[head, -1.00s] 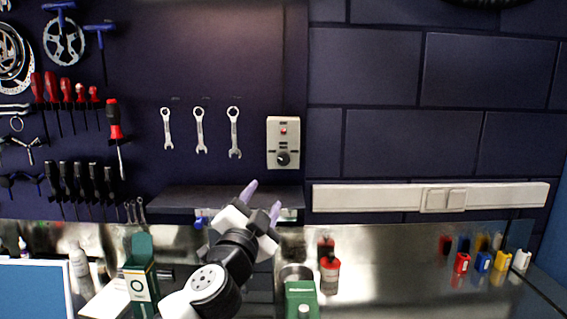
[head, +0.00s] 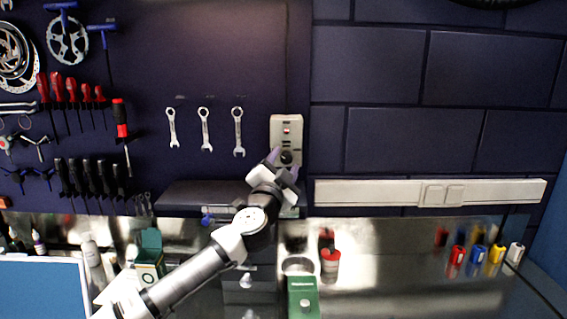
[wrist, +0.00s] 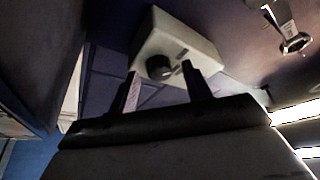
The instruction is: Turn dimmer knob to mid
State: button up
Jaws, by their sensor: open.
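My gripper (head: 284,163) is in front of the knob and partly hides the box's lower edge. In the wrist view the knob (wrist: 159,68) shows on the pale box (wrist: 180,45), between and beyond the two open fingers of my gripper (wrist: 162,85). The fingers hold nothing. I cannot tell whether they touch the knob.
Several wrenches (head: 238,132) hang left of the box. A dark shelf (head: 200,195) juts out below. A white trunking strip with a switch (head: 432,193) runs along the wall at right. A green box (head: 303,298) and a red bottle (head: 330,265) stand on the bench.

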jog(key=c, duration=1)
jog(key=shift+m+g, duration=0.3)
jog(key=shift+m, duration=0.2)
jog(key=m, duration=0.1)
jog(key=m+g+h, duration=0.1)
jog(key=m, duration=0.1)
jog(key=m+g, duration=0.1)
jog(key=m, duration=0.1)
jog(key=shift+a+r, duration=0.15)
jog(key=shift+r, duration=0.1)
jog(key=m, duration=0.2)
jog(key=m+g, duration=0.1)
jog(key=m, duration=0.2)
jog(key=shift+r+g, duration=0.15)
jog(key=shift+g, duration=0.15)
jog(key=o, duration=1)
